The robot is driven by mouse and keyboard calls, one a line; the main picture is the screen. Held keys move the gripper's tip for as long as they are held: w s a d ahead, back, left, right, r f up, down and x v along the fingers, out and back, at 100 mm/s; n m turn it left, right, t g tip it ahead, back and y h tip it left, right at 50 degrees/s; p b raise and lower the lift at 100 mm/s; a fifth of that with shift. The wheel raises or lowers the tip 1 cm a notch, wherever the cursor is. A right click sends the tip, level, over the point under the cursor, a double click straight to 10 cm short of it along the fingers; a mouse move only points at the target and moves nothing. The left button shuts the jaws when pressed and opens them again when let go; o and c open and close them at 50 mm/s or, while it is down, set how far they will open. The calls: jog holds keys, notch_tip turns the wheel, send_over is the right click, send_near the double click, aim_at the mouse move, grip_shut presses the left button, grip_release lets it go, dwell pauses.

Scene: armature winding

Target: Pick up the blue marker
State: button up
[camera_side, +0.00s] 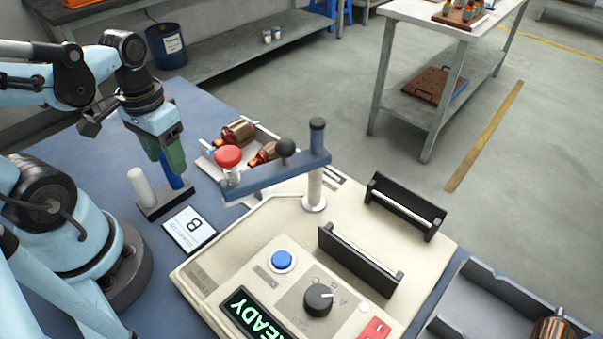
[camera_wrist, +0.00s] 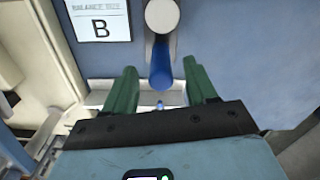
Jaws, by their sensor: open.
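The blue marker (camera_side: 177,182) stands upright in a dark holder (camera_side: 165,205), beside a white marker (camera_side: 141,187). My gripper (camera_side: 171,163) is pointed down over the blue marker, and its green fingers hide the marker's upper part in the side view. In the wrist view, my gripper (camera_wrist: 160,68) is open, with one green finger on each side of the blue marker (camera_wrist: 161,70) and a gap on both sides. The white marker (camera_wrist: 162,14) stands just beyond it, outside the fingers.
A card marked B (camera_side: 190,228) lies in front of the holder. A tray with copper-wound armatures (camera_side: 238,132) is behind, to the right.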

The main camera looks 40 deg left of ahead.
jog(key=shift+f, duration=1.5)
grip_shut()
